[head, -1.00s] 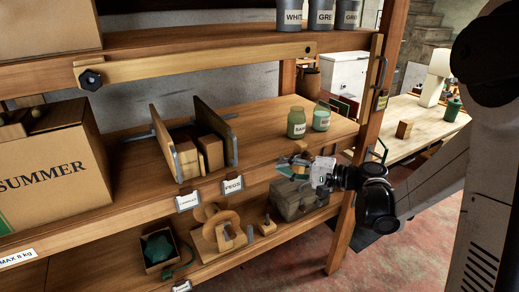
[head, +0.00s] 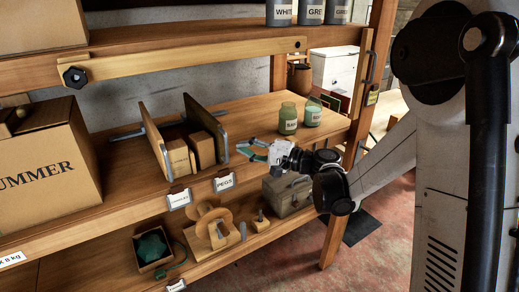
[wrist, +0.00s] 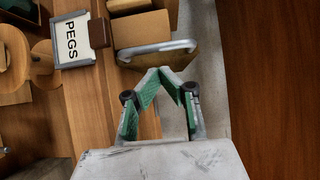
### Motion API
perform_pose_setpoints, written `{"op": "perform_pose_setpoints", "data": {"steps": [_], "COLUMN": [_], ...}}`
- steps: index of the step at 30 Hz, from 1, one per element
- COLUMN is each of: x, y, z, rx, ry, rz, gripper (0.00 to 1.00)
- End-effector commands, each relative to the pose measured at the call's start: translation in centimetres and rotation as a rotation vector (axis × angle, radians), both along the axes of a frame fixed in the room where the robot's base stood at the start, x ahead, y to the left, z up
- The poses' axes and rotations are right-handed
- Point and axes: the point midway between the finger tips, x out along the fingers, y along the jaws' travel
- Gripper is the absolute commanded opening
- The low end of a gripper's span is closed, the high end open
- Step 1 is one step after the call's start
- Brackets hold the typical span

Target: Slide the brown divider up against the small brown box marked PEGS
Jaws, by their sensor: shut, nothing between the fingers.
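A brown divider (head: 206,128) with a grey metal foot stands upright on the middle shelf, right of two small brown boxes (head: 201,150). A second brown divider (head: 153,135) stands on their left. The PEGS label (head: 223,183) is on the shelf's front edge, below the right divider; I see no lettering on the boxes. My gripper (head: 253,151) is shut and empty, just right of the right divider. In the wrist view, my green-padded fingertips (wrist: 160,73) are close to the divider's grey foot (wrist: 160,48); contact is unclear. The box (wrist: 141,30) lies beyond the foot.
Two green jars (head: 288,118) stand on the shelf behind and right of my gripper. A large SUMMER carton (head: 45,165) stands at left. A wooden rail (head: 190,63) crosses above. A post (head: 362,110) bounds the right. The lower shelf holds a grey box (head: 288,193).

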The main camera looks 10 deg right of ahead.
Motion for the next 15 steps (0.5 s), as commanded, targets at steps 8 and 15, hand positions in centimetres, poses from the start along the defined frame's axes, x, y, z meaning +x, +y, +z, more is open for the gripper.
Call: {"op": "perform_pose_setpoints", "data": {"steps": [8,15], "x": [-0.6,-0.6], "y": [2.0,2.0], "z": [0.0,0.0], "rx": [0.0,0.0], "ry": [0.0,0.0], "rz": [0.0,-0.001], "gripper": [0.0,0.0]}}
